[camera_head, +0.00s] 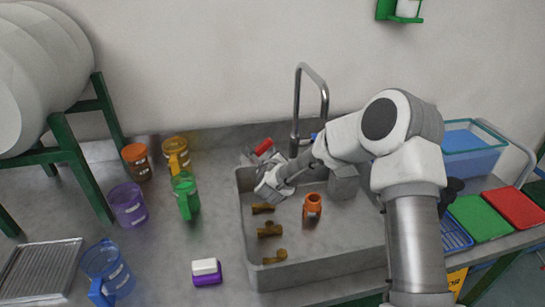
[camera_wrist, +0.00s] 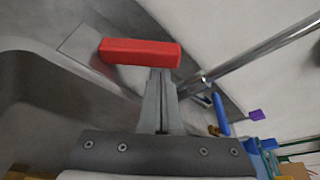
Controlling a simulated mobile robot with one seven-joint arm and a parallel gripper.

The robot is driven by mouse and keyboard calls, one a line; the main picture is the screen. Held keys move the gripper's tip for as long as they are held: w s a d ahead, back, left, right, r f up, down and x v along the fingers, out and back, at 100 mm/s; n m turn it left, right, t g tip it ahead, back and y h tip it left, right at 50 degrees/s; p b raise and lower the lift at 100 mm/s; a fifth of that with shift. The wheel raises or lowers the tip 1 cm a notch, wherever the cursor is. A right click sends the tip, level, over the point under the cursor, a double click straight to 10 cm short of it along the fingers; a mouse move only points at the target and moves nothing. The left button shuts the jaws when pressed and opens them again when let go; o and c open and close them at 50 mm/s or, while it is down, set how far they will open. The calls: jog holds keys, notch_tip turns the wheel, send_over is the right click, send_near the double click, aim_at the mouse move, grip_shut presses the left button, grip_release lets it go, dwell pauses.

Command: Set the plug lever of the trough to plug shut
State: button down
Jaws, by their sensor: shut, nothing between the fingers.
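The grey trough (camera_head: 345,239) is set in the counter. The red plug lever (camera_head: 264,147) is at its back left corner; in the wrist view it is a red bar (camera_wrist: 140,52) lying crosswise just beyond my fingertips. I cannot tell whether the lever is at open or shut. My gripper (camera_wrist: 162,75) is shut and empty, its tips close to the lever's lower edge near its right end; contact is unclear. In the head view my gripper's body is over the trough's back left part, just below the lever, and its fingertips are hard to make out.
A tall metal faucet (camera_head: 297,110) stands behind the trough, close to my arm. An orange bottle (camera_head: 312,208) and several brass pieces (camera_head: 270,230) are inside the trough. Coloured jugs, such as a green one (camera_head: 186,195), stand left of it. A blue bin (camera_head: 470,150) is at right.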

aim_at(259, 145)
jog(key=shift+w, duration=0.2)
jog(key=shift+s+a+r+n+b, duration=0.1)
jog(key=shift+a+r+n+b, duration=0.2)
jog(key=shift+n+b, duration=0.45)
jog(key=shift+a+r+n+t+h+b, duration=0.2)
jog(key=shift+n+t+h+b, duration=0.15)
jog(key=shift+b, duration=0.5)
jog(key=a+n+b, duration=0.1)
jog(key=b, duration=0.1)
jog(key=a+r+n+t+b, duration=0.1)
jog(key=n+b, duration=0.1)
jog(key=s+a+r+n+t+h+b, duration=0.1)
jog(key=n+b, duration=0.1)
jog(key=shift+r+b, duration=0.15)
jog(key=shift+b, duration=0.2)
jog(key=shift+a+r+b, duration=0.2)
jog(key=shift+b, duration=0.25)
jog(key=shift+s+a+r, duration=0.1)
jog(key=shift+a, duration=0.05)
jog(key=shift+s, duration=0.2)
